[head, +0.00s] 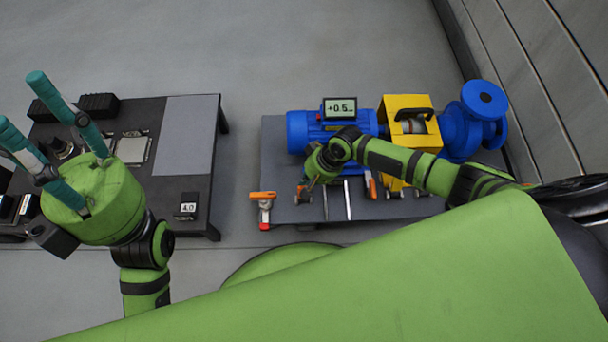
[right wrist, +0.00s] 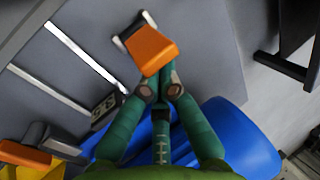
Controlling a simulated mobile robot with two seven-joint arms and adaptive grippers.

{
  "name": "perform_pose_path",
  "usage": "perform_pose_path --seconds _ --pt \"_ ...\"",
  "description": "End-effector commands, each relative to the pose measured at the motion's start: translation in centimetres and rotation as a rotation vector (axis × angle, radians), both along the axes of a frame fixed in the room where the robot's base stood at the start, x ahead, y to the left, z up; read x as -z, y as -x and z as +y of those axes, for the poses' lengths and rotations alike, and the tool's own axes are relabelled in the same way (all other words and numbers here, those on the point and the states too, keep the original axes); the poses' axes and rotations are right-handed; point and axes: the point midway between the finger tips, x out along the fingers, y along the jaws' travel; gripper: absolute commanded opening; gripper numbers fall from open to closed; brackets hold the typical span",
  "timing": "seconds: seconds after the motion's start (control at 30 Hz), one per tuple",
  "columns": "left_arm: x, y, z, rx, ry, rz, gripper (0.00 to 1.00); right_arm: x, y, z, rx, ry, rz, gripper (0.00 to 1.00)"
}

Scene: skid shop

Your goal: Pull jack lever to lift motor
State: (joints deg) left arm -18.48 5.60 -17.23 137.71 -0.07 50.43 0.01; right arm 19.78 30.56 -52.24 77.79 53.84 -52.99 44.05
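The blue motor (head: 300,131) sits on the dark skid table and carries a small display (head: 339,108) reading about +0.5. Orange jack levers stand along the table's front: one at the left corner (head: 263,196) and another by the motor's right end (head: 371,185). My right gripper (head: 307,187) is low in front of the motor. In the right wrist view its fingers (right wrist: 161,80) converge at the end of an orange lever (right wrist: 154,49), which partly covers the tips; no firm grasp is evident. My left gripper (head: 48,108) is open and empty over the left table.
The yellow guard (head: 408,108) and blue pump (head: 470,123) stand right of the motor. Two pale bars (head: 348,200) lie at the skid's front. The left table (head: 188,135) holds tools and a small display (head: 187,206) reading 4.0. Clear floor separates the tables.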

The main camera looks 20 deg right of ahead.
Motion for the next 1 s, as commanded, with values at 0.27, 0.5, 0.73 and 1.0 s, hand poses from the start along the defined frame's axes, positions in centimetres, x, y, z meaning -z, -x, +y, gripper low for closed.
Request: perform_pose_path --seconds 0.27,0.5,0.73,1.0 --pt "-0.1 0.0 0.0 0.000 0.000 0.000 0.40 0.1 0.2 0.1 -0.001 -0.001 0.003 0.00" --pt "-1.2 0.0 0.0 0.000 0.000 0.000 0.40 -0.2 1.0 0.4 -0.001 -0.002 0.005 0.00" --pt "-1.4 0.0 0.0 0.000 0.000 0.000 0.40 0.1 1.6 0.6 -0.004 -0.003 0.008 0.00" --pt "-1.8 0.0 0.0 0.000 0.000 0.000 0.40 0.1 2.1 0.8 -0.005 -0.005 0.012 0.00"
